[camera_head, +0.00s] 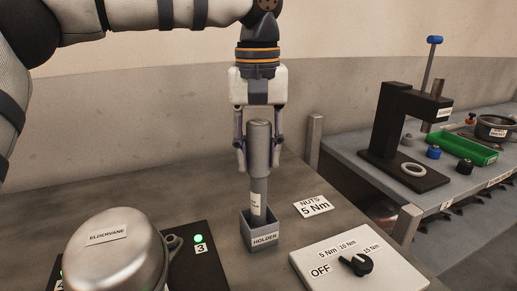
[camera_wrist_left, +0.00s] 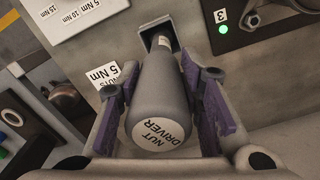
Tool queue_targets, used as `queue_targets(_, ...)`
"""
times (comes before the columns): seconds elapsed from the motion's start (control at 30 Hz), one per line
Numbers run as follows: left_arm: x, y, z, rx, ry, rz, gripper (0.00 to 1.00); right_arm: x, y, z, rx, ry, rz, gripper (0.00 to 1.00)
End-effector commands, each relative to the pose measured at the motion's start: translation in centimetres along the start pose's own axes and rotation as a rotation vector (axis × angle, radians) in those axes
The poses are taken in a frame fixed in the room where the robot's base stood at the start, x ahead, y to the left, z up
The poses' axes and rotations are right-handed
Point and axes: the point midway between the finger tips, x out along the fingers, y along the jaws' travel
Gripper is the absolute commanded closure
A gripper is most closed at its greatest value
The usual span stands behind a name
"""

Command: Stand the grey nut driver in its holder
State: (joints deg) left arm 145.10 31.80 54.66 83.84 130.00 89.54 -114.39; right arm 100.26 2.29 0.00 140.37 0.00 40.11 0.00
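The grey nut driver (camera_head: 258,150) stands about upright, its lower end inside the small grey square holder (camera_head: 264,240). Its labelled round end (camera_wrist_left: 162,137) faces the camera in the left wrist view, with the holder (camera_wrist_left: 160,37) beyond it. My left gripper (camera_head: 258,166) points down from above. Its fingers are on both sides of the driver's thick upper part, with what looks like a narrow gap. In the left wrist view its purple pads flank the driver. The driver's bottom tip is hidden in the holder. My right gripper is not in view.
A "NUTS 5 Nm" label (camera_head: 313,206) and a torque dial panel (camera_head: 350,265) lie right of the holder. A silver compressor dome (camera_head: 115,255) and a black plate with green light 3 (camera_head: 199,240) are at left. A side bench (camera_head: 345,147) carries a black press (camera_head: 400,135) and a green tray (camera_head: 465,148).

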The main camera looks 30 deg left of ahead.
Motion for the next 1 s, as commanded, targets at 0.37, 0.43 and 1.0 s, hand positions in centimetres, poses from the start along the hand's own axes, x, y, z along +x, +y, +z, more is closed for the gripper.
queue_targets(0.37, -0.1, 0.0, 0.0, 0.0, 0.0, 0.0, 0.47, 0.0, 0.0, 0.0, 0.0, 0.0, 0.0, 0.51)
queue_targets(0.43, -0.4, 0.0, 0.0, -0.001, 0.0, 0.001, 0.47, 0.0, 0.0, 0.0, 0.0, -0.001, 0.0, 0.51)
queue_targets(1.0, -11.5, 0.1, -0.1, -0.001, -0.001, 0.0, 0.47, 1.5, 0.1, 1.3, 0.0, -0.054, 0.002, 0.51)
